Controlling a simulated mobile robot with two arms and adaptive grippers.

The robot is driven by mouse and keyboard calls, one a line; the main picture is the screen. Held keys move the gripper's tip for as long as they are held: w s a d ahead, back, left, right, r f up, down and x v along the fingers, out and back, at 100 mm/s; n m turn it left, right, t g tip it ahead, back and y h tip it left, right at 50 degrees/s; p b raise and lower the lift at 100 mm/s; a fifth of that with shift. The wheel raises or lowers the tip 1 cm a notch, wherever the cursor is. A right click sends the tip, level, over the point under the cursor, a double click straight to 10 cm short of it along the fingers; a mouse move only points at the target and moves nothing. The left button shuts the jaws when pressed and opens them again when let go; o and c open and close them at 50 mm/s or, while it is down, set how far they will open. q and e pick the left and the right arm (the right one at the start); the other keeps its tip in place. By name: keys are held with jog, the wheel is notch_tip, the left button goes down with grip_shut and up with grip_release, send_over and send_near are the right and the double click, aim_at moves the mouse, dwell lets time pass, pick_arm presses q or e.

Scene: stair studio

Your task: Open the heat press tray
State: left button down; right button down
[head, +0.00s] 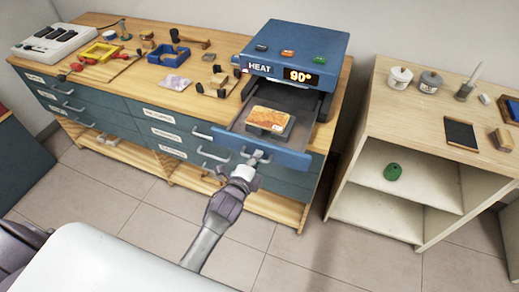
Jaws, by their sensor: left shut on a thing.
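The blue heat press (300,48) stands on the right end of the wooden workbench, with a lit display reading 90°. Its tray (304,106) is slid out toward me, past the bench's front edge, and a flat orange-patterned piece (270,117) lies in it. The tray has a blue front panel (285,153) with a pale handle. My left gripper (254,159) is at that front panel, shut on the handle. Its fingers hide part of the handle. My right gripper is not in view.
The workbench (222,50) carries small tools, a yellow tray (100,53) and a blue tray (168,56). Blue drawers with handles line its front. A pale shelf unit (400,130) stands to the right, holding jars and a green object (393,172). The tiled floor between is clear.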

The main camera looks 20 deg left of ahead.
pick_arm(q)
jog(key=shift+v, duration=0.9)
jog(key=shift+f, duration=0.25)
jog(key=c, duration=1.5)
grip_release()
jog(key=v, duration=1.2)
